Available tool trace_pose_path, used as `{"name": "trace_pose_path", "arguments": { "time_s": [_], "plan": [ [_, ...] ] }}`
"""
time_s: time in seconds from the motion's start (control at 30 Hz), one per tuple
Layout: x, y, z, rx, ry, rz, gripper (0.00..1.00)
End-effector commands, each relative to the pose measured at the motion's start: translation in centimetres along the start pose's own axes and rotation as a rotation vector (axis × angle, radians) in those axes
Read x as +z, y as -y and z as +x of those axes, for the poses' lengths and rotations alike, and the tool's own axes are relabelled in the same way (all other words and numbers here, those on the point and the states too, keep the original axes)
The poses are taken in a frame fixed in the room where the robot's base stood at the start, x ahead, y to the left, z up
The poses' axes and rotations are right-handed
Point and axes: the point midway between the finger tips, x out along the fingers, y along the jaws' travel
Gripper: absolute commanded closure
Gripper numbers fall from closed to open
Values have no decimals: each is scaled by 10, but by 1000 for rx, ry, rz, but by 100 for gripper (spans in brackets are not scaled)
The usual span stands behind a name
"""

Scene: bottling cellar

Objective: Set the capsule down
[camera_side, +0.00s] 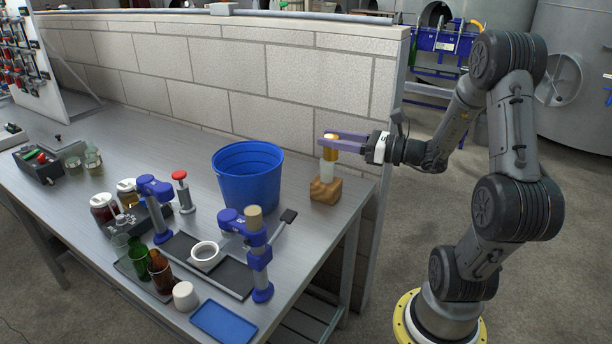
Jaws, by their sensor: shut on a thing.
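My gripper (330,141) is at the back right of the bench, reaching in from the right with its purple fingers level. It is shut on a gold-coloured capsule (331,136). Directly below the capsule a pale upright cylinder (328,170) stands over a wooden block (325,191). I cannot tell whether the capsule touches the cylinder or is apart from it. The fingers hide part of the capsule's side.
A blue bucket (248,178) stands left of the block. A blue clamp press (256,250), a small blue tray (223,321), bottles (161,271) and jars (103,207) crowd the front. A block wall (270,85) runs behind. Bench left of the bucket has free room.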

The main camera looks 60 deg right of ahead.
Motion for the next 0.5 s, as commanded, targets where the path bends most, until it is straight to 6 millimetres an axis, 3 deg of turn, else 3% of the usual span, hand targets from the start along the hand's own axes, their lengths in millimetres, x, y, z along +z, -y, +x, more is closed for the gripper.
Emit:
{"name": "trace_pose_path", "arguments": {
  "time_s": [0.5],
  "plan": [
    [6, 84, 42, -39, -20, -7, 68]
  ]
}}
